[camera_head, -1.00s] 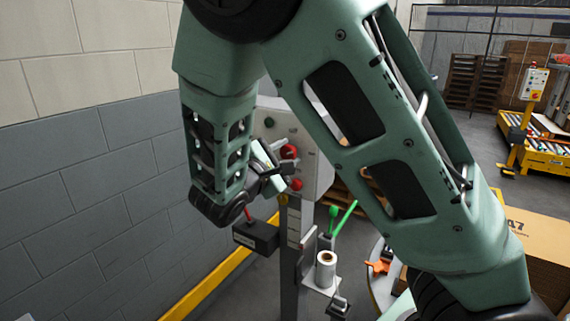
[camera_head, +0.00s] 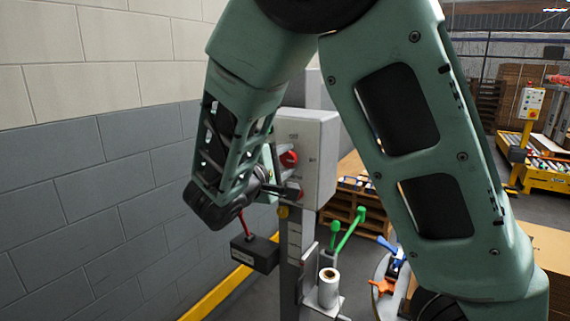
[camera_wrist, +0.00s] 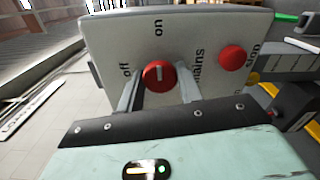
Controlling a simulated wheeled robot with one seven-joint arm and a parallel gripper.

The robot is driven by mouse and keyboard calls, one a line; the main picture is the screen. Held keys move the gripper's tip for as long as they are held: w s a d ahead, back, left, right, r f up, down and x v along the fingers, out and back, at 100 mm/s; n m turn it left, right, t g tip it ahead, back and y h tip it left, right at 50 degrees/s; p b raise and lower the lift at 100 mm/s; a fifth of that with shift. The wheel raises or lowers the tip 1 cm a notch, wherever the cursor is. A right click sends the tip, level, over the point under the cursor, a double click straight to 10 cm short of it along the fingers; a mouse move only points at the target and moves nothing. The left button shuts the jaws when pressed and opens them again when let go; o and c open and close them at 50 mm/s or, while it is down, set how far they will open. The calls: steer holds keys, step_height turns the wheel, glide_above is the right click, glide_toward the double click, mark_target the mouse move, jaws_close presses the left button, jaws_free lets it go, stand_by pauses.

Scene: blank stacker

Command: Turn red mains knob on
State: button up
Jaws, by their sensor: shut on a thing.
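The red mains knob (camera_wrist: 159,75) is on a light grey control box (camera_wrist: 100,37). Its white mark runs upright in the wrist view, toward the word "on"; "off" is to its left. My gripper (camera_wrist: 159,84) is shut on the knob, with one finger on each side. A round red stop button (camera_wrist: 232,58) sits to the right of the knob in the wrist view. In the head view, the knob (camera_head: 289,158) is partly hidden by my gripper, and the box (camera_head: 318,150) stands on a post behind my wrist.
A grey block wall (camera_head: 100,180) runs along the left. A black box with a red lever (camera_head: 255,252), a white roll (camera_head: 328,287) and green-handled levers (camera_head: 345,232) are near the post. Pallets and a yellow conveyor (camera_head: 545,178) stand farther right.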

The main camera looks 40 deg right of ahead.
steer(key=o, duration=1)
steer(key=b+v, duration=0.1)
steer(key=v, duration=1.6)
steer(key=shift+s+a+b, duration=0.15)
steer(key=shift+a+b, duration=0.05)
steer(key=shift+b, duration=0.1)
